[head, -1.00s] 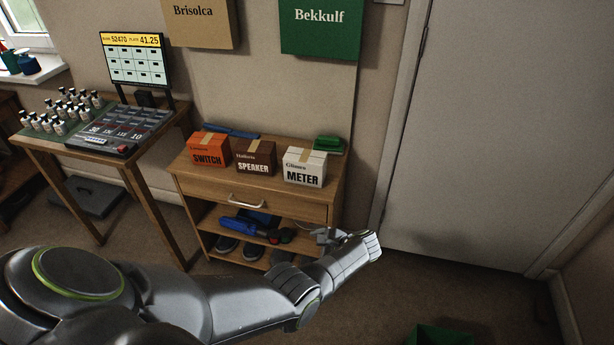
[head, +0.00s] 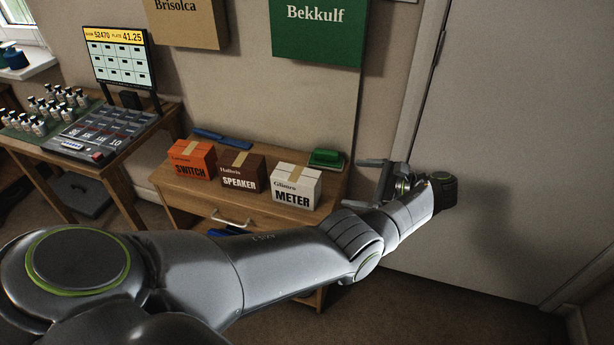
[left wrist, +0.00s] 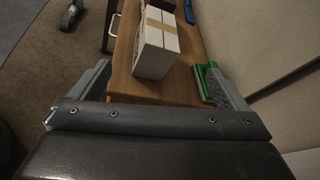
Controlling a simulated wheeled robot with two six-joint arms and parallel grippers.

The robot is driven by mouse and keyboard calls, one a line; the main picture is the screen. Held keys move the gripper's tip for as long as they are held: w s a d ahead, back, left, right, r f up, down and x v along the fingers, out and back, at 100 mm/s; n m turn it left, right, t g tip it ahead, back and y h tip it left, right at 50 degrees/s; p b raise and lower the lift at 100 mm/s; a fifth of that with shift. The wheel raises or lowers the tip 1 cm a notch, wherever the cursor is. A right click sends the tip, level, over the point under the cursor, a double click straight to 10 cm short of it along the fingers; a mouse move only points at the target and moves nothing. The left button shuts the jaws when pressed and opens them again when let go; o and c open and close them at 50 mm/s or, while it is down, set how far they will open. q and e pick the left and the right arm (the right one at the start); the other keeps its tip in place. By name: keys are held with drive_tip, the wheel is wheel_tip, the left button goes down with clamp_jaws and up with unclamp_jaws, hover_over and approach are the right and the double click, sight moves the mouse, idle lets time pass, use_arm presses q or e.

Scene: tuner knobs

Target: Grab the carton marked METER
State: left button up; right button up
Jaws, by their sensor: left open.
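The white carton marked METER (head: 296,187) stands on the wooden cabinet top, the rightmost of three cartons. In the left wrist view the white carton (left wrist: 157,48) lies ahead of the jaws, between their lines, without touching them. My left gripper (head: 370,178) is open and empty, just right of the cabinet's right end, at about the height of the carton. Its two fingers show wide apart in the left wrist view (left wrist: 160,88). My right gripper is not in view.
The brown SPEAKER carton (head: 242,172) stands left of the METER carton, and the orange SWITCH carton (head: 192,160) is farther left. A green object (head: 327,159) lies behind the METER carton, close to one finger in the wrist view. A door (head: 510,140) is at the right.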

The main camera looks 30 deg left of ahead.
use_arm(q)
drive_tip(key=a, duration=0.2)
drive_tip(key=p, duration=0.2)
approach(305, 178)
drive_tip(key=x, duration=0.5)
drive_tip(key=shift+w, duration=0.35)
drive_tip(key=shift+s+x, duration=0.15)
drive_tip(key=shift+x, duration=1.35)
drive_tip(key=shift+s+x, duration=0.15)
drive_tip(key=shift+x, duration=1.35)
drive_tip(key=shift+f, duration=0.1)
drive_tip(key=shift+c, duration=0.3)
drive_tip(key=c, duration=1)
drive_tip(key=shift+c, duration=0.2)
